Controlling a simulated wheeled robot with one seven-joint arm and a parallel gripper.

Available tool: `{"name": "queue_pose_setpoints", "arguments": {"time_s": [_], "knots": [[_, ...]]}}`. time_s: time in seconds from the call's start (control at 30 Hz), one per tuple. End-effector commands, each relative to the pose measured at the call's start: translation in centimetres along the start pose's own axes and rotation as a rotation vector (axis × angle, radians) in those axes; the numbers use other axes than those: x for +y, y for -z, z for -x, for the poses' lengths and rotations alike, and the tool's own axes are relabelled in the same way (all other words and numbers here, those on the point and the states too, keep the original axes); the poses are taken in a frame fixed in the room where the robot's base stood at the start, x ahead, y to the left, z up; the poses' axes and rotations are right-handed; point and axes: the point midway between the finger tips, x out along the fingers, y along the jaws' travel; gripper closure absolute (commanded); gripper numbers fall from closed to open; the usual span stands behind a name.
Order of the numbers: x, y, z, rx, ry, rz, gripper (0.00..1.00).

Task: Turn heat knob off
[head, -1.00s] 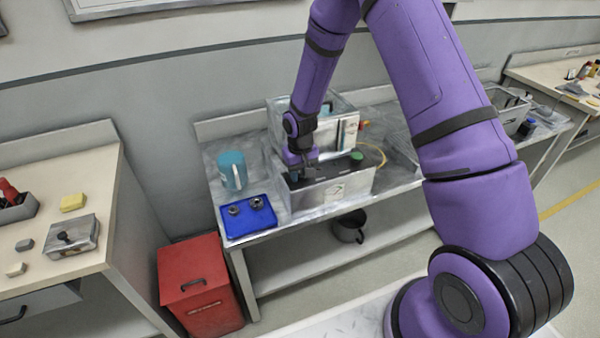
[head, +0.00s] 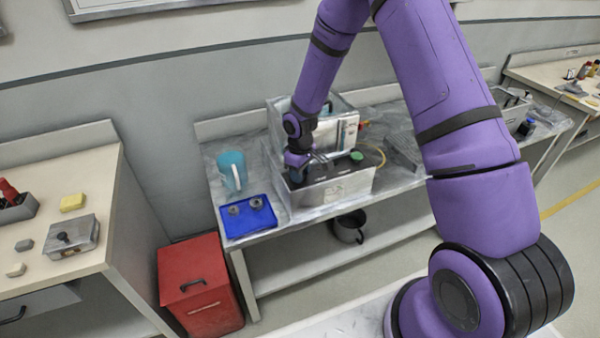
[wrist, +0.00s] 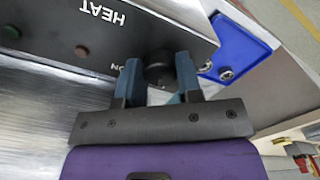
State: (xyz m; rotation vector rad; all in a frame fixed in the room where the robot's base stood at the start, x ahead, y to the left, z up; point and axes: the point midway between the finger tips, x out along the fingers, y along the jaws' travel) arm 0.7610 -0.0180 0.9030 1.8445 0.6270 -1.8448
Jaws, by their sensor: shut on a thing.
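The heat knob (wrist: 159,68) is a dark round knob on a dark panel (wrist: 110,30) marked HEAT, in the wrist view. The letters ON show beside my left finger; the knob's pointer cannot be made out. My gripper (wrist: 158,80) has one blue-grey finger on each side of the knob and is shut on it. In the head view my gripper (head: 297,172) is at the left end of the metal heating unit (head: 335,190), and the knob is hidden there.
A blue tray (head: 236,228) with two small metal parts and a teal mug (head: 232,170) stand left of the unit. A red bin (head: 200,285) stands on the floor, and a dark pot (head: 349,227) is on the lower shelf.

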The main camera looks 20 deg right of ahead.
Motion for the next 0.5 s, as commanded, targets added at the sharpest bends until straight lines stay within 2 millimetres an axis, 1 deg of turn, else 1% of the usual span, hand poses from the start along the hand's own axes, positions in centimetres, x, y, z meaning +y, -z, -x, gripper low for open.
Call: {"name": "queue_pose_setpoints", "arguments": {"time_s": [0.37, 0.4, 0.47, 0.5], "knots": [[0.00, 0.01, 0.01, 0.000, 0.000, 0.006, 0.91], [0.00, 0.01, 0.01, 0.000, 0.000, 0.006, 0.65], [0.01, 0.01, 0.01, 0.000, 0.000, 0.006, 0.51], [0.01, 0.01, 0.01, 0.000, 0.000, 0.006, 0.42]]}}
